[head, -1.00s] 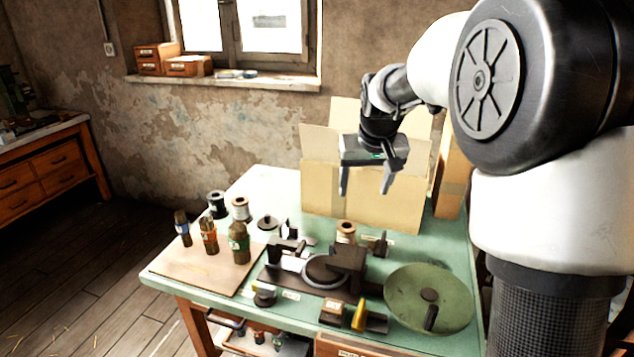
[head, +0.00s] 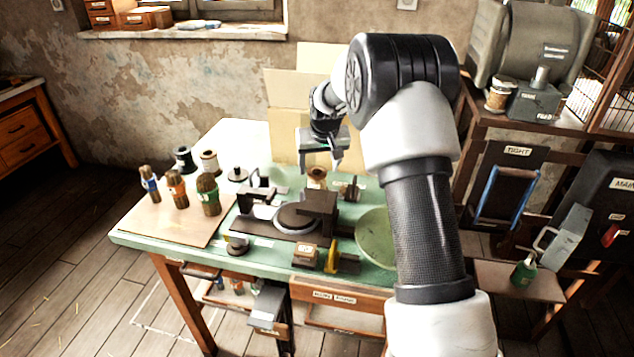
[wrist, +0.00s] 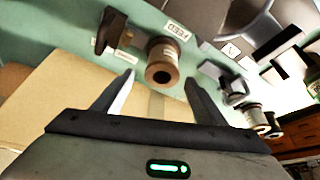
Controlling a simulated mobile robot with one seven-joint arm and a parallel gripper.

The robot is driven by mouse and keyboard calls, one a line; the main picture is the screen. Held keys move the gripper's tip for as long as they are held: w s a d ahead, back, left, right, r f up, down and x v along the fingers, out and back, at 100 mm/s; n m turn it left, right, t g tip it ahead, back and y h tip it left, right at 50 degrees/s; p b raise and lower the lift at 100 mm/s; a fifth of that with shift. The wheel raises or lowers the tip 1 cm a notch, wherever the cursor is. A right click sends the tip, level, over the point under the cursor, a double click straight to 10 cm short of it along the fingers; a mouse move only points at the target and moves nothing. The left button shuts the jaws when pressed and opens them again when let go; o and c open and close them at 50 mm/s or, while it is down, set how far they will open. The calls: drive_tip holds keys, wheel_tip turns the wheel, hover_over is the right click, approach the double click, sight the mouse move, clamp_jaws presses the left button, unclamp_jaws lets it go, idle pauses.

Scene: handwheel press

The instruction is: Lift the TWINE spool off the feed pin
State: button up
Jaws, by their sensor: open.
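A brown spool with wooden ends (head: 318,175) stands on the green bench behind the press, partly hidden by the press and my gripper. In the wrist view this spool (wrist: 163,64) stands beside a FEED label (wrist: 177,30), its round end with a dark hole facing the camera. I cannot read TWINE on it, and the pin is hidden. My gripper (head: 321,163) is open and empty, just above and close to the spool in the head view. In the wrist view the spool appears between and beyond my fingertips (wrist: 158,84), with no visible contact.
The dark handwheel press (head: 318,205) is in front of the spool. Two other spools (head: 209,162) and several brown bottles (head: 208,195) are at the left. Another spool (head: 500,97) sits on the right shelf.

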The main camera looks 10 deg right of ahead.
sight(317, 181)
drive_tip(key=shift+s+x, duration=0.15)
drive_tip(key=shift+x, duration=1.2)
drive_tip(key=shift+s+x, duration=0.1)
drive_tip(key=shift+x, duration=1.25)
drive_tip(key=shift+a+f, duration=0.1)
drive_tip(key=shift+a, duration=0.05)
drive_tip(key=c, duration=1.2)
